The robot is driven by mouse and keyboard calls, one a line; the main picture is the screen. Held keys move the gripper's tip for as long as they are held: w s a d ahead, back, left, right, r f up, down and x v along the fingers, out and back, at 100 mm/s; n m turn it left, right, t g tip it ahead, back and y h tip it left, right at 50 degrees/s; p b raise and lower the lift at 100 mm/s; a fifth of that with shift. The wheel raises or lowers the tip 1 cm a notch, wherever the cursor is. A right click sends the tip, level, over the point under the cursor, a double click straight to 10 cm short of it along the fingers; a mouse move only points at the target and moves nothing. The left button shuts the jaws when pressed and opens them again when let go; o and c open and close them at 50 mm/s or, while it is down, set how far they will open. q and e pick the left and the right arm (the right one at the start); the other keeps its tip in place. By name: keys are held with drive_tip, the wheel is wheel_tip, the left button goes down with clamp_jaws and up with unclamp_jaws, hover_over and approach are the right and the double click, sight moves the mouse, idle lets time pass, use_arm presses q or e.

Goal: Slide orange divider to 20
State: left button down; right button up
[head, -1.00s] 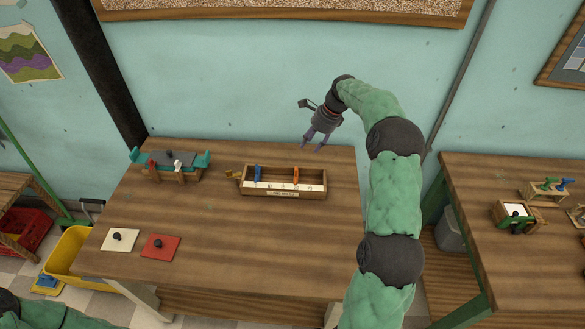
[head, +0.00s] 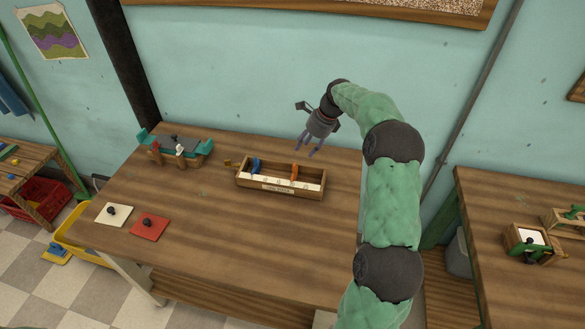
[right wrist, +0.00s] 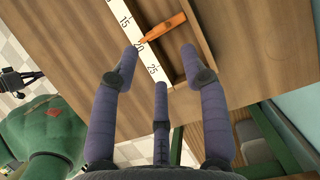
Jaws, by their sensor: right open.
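The wooden box (head: 243,182) stands on the table with a white number scale along its front edge. The orange divider (head: 294,172) stands across it in the right part, and a blue divider (head: 256,166) stands further left. In the right wrist view the orange divider (right wrist: 163,27) has its pointed end at the white scale (right wrist: 152,68), close to the 20 mark. My right gripper (head: 312,152) is open and empty, above and behind the box's right end. In the right wrist view its fingers (right wrist: 157,68) are spread, apart from the divider.
A teal and wooden device (head: 176,150) stands at the back left of the table. A white plate (head: 122,216) and a red plate (head: 149,230) with black knobs lie at the front left. The table front is clear. Another table (head: 500,230) stands at right.

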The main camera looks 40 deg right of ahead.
sight(295, 164)
drive_tip(key=b+x, duration=0.3)
drive_tip(key=x, duration=0.8)
drive_tip(key=shift+s, duration=0.1)
drive_tip(key=shift+c, duration=0.3)
